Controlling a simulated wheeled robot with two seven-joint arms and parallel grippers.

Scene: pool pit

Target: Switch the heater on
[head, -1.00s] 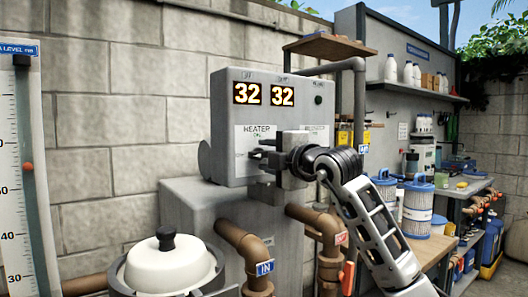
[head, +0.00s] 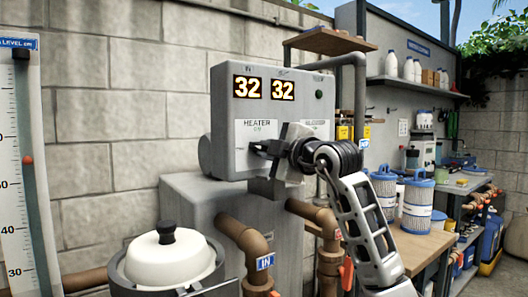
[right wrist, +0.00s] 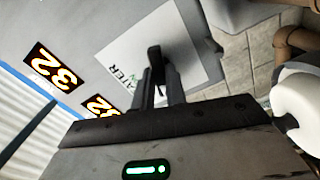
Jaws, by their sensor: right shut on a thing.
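The heater (head: 222,110) is a grey box on a grey block, with two glowing displays that both read 32. A white card marked HEATER (head: 257,128) is on its front, and the card also shows in the right wrist view (right wrist: 185,45). My right gripper (head: 262,147) is in front of this card, tilted. In the right wrist view its fingers are shut on a dark heater switch handle (right wrist: 154,56). The handle's base and exact setting are mostly hidden by the gripper. My left gripper is not in view.
Brown pipes (head: 243,240) run below the heater. A white-lidded round pot (head: 168,262) stands at the front left, by a level gauge (head: 25,180). A bench with blue and white filter cartridges (head: 417,205) stands to the right.

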